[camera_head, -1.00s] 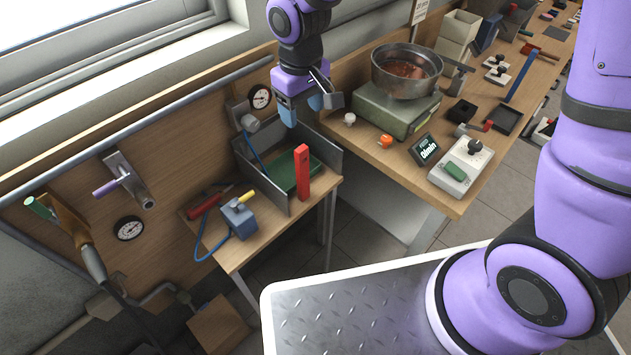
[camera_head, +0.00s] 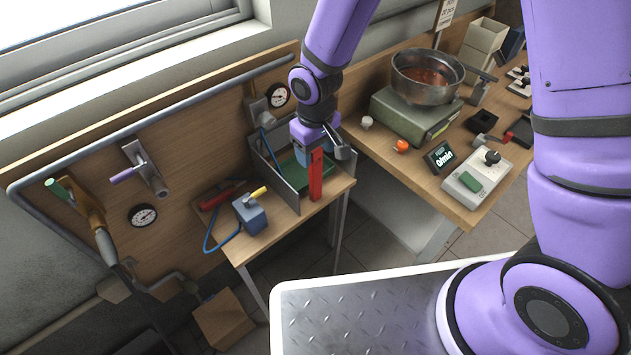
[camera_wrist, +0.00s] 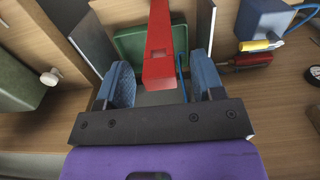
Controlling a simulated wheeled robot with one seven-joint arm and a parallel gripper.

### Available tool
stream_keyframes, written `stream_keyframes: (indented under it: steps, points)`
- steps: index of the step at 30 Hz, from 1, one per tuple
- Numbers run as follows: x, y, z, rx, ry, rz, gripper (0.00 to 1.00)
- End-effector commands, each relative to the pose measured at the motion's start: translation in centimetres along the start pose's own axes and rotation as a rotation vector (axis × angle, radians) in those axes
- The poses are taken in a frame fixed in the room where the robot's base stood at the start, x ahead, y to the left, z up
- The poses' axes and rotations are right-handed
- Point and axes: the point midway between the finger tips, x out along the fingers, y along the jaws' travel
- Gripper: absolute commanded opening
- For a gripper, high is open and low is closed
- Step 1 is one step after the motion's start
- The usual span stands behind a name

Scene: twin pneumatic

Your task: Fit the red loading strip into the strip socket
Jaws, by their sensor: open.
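The red loading strip (camera_head: 316,178) stands upright at the front of a grey-walled tray (camera_head: 288,193) on the small wooden bench. It has a small square notch near its top in the wrist view (camera_wrist: 160,40). My gripper (camera_head: 311,158) is at the upper part of the strip, pointing down. In the wrist view its two blue fingers (camera_wrist: 163,84) are spread, with the strip's top end between them and gaps on both sides. I cannot pick out the strip socket for certain.
A green pad (camera_head: 318,163) lies inside the tray. A blue block with a yellow handle (camera_head: 251,212) and a red-handled tool (camera_head: 218,196) sit to the left. A scale with a metal pot (camera_head: 425,78) stands on the right bench.

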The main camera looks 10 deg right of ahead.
Motion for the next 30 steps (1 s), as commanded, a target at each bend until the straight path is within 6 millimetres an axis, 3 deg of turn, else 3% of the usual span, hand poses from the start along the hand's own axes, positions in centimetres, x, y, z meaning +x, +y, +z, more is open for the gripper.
stream_keyframes:
  steps: [5,13,21,30]
  points:
    - [1.7,0.0,0.0,-0.001,0.000,0.000,0.62]
    - [1.9,0.0,0.0,0.000,0.001,0.000,0.62]
    - [1.9,0.0,0.0,0.000,0.001,0.000,0.02]
    - [1.9,0.0,-0.1,0.000,0.002,0.000,0.00]
